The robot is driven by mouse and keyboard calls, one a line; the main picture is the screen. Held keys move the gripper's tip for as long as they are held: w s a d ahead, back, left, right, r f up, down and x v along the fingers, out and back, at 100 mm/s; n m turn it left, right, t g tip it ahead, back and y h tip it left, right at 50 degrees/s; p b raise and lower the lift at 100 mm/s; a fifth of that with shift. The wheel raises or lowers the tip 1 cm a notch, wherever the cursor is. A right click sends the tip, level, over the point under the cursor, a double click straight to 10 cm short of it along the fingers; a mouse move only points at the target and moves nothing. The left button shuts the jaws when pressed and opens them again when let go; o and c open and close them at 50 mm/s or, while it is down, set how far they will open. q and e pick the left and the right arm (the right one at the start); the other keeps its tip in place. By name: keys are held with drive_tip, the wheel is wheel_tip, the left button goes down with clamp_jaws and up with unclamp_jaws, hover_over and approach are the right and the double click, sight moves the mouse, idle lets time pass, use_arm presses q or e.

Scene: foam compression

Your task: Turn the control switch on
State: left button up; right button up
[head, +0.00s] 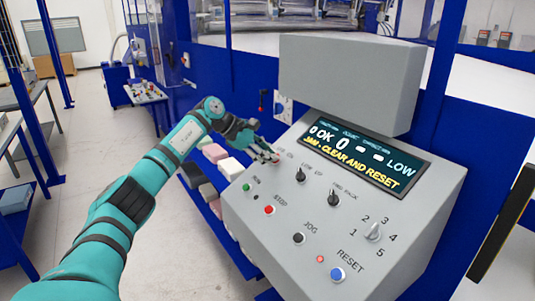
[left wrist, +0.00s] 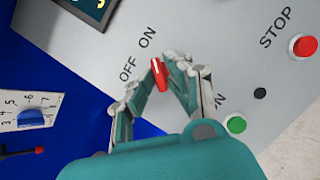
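The control switch (left wrist: 160,76) is a red knob with a white mark, beside the OFF and ON labels on the grey control panel (head: 318,228). In the left wrist view its marked end points up the picture, roughly toward ON. My left gripper (head: 268,156) reaches the panel's upper left edge. In the left wrist view its two teal fingers (left wrist: 163,76) stand on either side of the red knob and appear closed against it. In the head view the fingers mostly hide the switch. My right gripper is not in view.
Close by are a green button (head: 246,187), red STOP button (head: 269,210), black knobs (head: 300,175) and a numbered selector (head: 373,232). The display (head: 362,156) reads JAM - CLEAR AND RESET. Foam blocks (head: 231,165) lie left of the panel.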

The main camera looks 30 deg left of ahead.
use_arm(q)
drive_tip(key=shift+o, duration=0.8)
drive_tip(key=shift+d+f, duration=0.1)
drive_tip(key=shift+w, duration=0.15)
drive_tip(key=v, duration=1.2)
